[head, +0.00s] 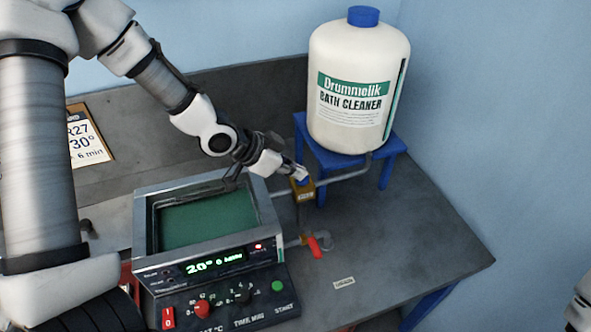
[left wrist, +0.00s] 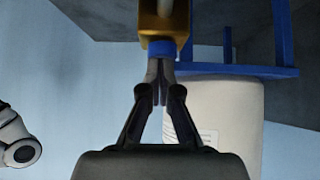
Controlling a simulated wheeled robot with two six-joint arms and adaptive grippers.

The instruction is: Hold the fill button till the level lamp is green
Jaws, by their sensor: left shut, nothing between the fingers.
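The yellow valve box (head: 303,194) sits on the pipe right of the bath, with the blue fill button (head: 303,181) on its top. My left gripper (head: 300,176) is shut and empty, its fingertips at the button. In the left wrist view the closed fingertips (left wrist: 160,68) meet the blue button (left wrist: 159,48) under the yellow box (left wrist: 165,22); they appear to touch, but I cannot tell how far it is pressed. A small lamp (head: 258,246) on the bath's front panel glows red. The bath (head: 145,229) holds green liquid (head: 208,219).
A large white cleaner bottle (head: 355,85) stands on a blue stand (head: 388,168) behind the valve. A red-handled tap (head: 316,245) sits below it. The control box (head: 222,308) has a red knob and green button. The bench's right side (head: 420,240) is clear.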

